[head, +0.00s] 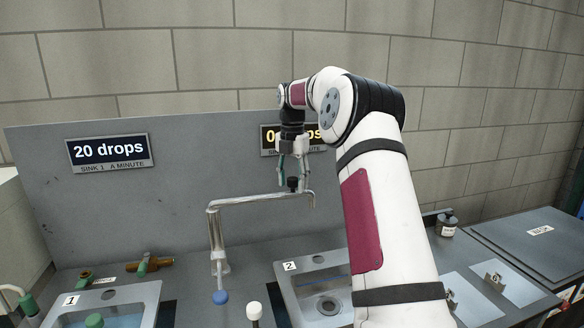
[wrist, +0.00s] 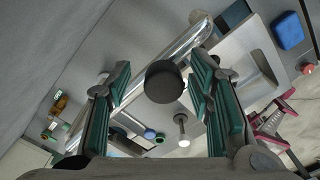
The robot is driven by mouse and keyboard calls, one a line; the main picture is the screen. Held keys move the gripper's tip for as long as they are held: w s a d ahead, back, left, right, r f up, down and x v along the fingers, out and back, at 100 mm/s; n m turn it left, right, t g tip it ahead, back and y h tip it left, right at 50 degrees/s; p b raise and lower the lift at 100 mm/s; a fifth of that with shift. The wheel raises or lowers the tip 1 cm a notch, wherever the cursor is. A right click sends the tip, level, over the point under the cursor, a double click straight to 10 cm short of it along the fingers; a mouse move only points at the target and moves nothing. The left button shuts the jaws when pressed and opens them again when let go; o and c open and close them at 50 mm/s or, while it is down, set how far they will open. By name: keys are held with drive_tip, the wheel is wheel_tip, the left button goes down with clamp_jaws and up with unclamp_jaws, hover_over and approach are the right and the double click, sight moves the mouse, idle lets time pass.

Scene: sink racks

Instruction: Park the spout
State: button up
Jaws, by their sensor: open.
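The spout (head: 255,198) is a bent metal pipe that rises between the two sinks and reaches right, its tip toward the back of sink 2 (head: 294,266). It also crosses the wrist view (wrist: 190,40). A black knob (head: 292,184) stands on the spout near its tip. My gripper (head: 292,172) points down, open, just over the knob. In the wrist view the knob (wrist: 165,82) lies between the green finger pads, with space on both sides. I cannot tell how deep it is between them. Sink 1 (head: 150,295) is at the left, with blue water.
A display reads "20 drops" (head: 110,150) for sink 1; another (head: 270,140), partly behind my arm, starts with "0". A blue-topped handle (head: 220,297) and a white-topped one (head: 254,309) stand between the sinks. A dark bottle (head: 447,225) stands at right. The grey back panel (head: 180,200) is close behind.

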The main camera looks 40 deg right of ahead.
wheel_tip(320, 180, up, 12)
drive_tip(key=shift+f, duration=0.25)
idle(0.7)
drive_tip(key=s+a+r+m+t+h, duration=0.1)
drive_tip(key=s+a+r+m, duration=0.25)
drive_tip(key=a, duration=0.35)
drive_tip(key=s+a+r+m, duration=0.2)
drive_tip(key=s+a+m, duration=0.15)
drive_tip(key=a, duration=0.35)
drive_tip(key=s+a+r+m+t+h, duration=0.1)
drive_tip(key=s+a+r+m, duration=0.1)
drive_tip(key=s+a, duration=0.35)
drive_tip(key=s+a+f+m+t, duration=0.1)
drive_tip(key=s+a+f+m, duration=0.2)
drive_tip(key=s, duration=0.4)
drive_tip(key=s+a+f+m+t+y, duration=0.1)
drive_tip(key=s+a+f+m, duration=0.3)
drive_tip(key=s+f+m, duration=0.2)
drive_tip(key=s+a+f+m+t+y, duration=0.1)
drive_tip(key=s+a+f+m, duration=0.3)
drive_tip(key=s, duration=0.5)
drive_tip(key=shift+s+f+m, duration=0.15)
drive_tip(key=shift+f+m, duration=0.15)
drive_tip(key=shift+f, duration=0.3)
